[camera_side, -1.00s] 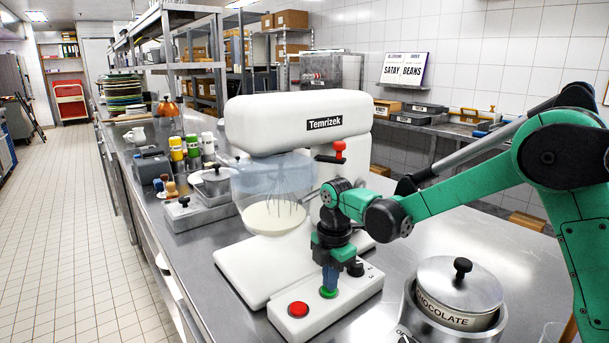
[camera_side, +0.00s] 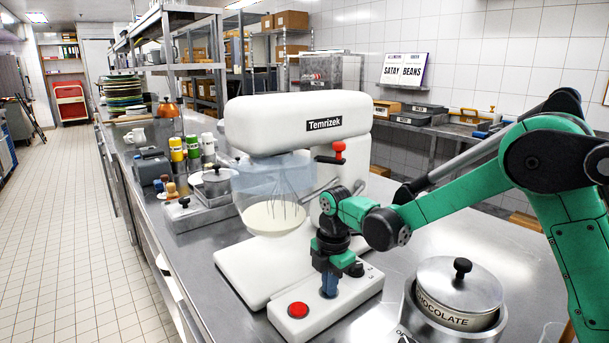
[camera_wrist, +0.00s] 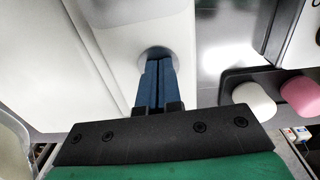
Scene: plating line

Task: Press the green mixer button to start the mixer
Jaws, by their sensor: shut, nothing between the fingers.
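The white mixer (camera_side: 285,128) stands on the steel counter with a clear bowl of pale mix (camera_side: 268,218) and a whisk under its head. Its white control box (camera_side: 352,296) carries a red button (camera_side: 298,310) and a black knob (camera_side: 356,269). My gripper (camera_side: 328,293) is shut, pointing down, its blue fingertips at the box top between red button and knob. The green button is hidden at the fingertips. In the wrist view the blue fingers (camera_wrist: 157,62) end over a round grey patch on a white surface; no green shows there.
A steel pot labelled CHOCOLATE (camera_side: 458,290) with a lid stands close to the right of the control box. A red-knobbed lever (camera_side: 337,151) juts from the mixer. Bottles and a small lidded pot (camera_side: 217,182) stand left of it.

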